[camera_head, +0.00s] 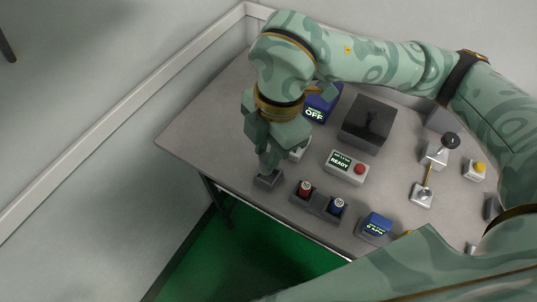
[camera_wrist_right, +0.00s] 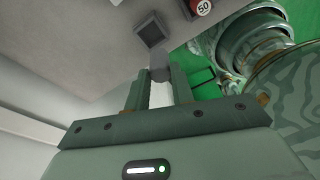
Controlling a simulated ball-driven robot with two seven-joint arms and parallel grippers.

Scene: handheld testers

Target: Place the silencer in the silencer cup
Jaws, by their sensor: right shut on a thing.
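My right gripper (camera_head: 268,153) points down near the table's front left edge. In the right wrist view its two fingers (camera_wrist_right: 160,82) are shut on the silencer (camera_wrist_right: 160,64), a grey rounded piece whose end sticks out past the fingertips. The silencer cup (camera_head: 267,181) is a small dark square holder right below the gripper. It also shows in the right wrist view (camera_wrist_right: 151,30), with an open square top just beyond the silencer's end. The silencer looks close to the cup but outside it; I cannot tell whether they touch. My left gripper is not in view.
Behind are a READY box (camera_head: 344,166), a blue OFF display (camera_head: 320,105) and a dark block (camera_head: 368,125). The table's left part is clear.

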